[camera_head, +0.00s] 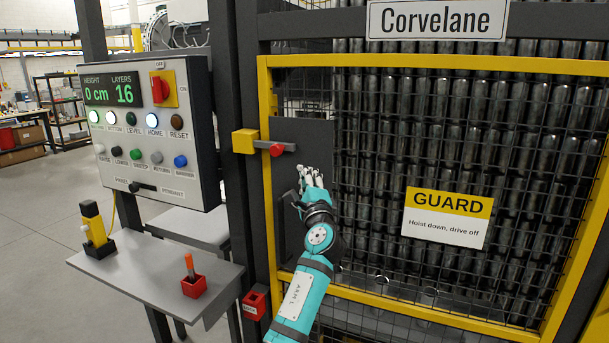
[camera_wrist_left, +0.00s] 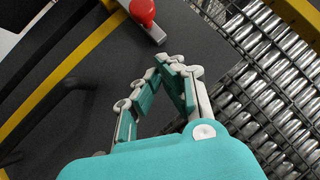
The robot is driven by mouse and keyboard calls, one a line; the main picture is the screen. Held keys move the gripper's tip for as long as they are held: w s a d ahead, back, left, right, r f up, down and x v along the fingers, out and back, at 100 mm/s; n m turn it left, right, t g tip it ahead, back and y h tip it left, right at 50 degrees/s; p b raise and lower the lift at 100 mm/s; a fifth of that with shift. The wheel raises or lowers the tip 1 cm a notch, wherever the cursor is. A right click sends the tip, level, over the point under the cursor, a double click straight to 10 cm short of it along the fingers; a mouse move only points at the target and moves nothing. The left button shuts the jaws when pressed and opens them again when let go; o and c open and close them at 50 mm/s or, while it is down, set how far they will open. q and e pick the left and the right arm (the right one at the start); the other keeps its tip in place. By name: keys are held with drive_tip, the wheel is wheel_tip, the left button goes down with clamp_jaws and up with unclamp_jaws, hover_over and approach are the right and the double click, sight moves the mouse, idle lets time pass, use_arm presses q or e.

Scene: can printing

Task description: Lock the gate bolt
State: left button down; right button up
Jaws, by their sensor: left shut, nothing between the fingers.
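The gate bolt is a short grey bar with a red knob (camera_head: 276,150) on the left side of the yellow-framed mesh gate (camera_head: 400,62). A yellow block (camera_head: 245,141) sits on the dark post to its left; I cannot tell whether the bar enters it. My left gripper (camera_head: 312,176) is shut and empty, in front of the gate's dark plate, below and right of the knob and apart from it. In the left wrist view the red knob (camera_wrist_left: 143,12) is at the top, beyond the shut fingertips (camera_wrist_left: 176,62). My right gripper is not in view.
A dark handle (camera_head: 289,198) is on the gate plate, just left of my left gripper. A control panel (camera_head: 150,130) stands left of the gate, above a grey shelf (camera_head: 150,280) with a red holder (camera_head: 194,286). A GUARD sign (camera_head: 447,217) hangs on the mesh.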

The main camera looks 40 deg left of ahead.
use_arm(q)
drive_tip(key=a+b+v, duration=0.1)
drive_tip(key=b+v, duration=0.1)
drive_tip(key=v, duration=0.5)
drive_tip(key=shift+s+d+f, duration=0.3)
drive_tip(key=shift+s+f, duration=0.1)
drive_tip(key=shift+s, duration=0.25)
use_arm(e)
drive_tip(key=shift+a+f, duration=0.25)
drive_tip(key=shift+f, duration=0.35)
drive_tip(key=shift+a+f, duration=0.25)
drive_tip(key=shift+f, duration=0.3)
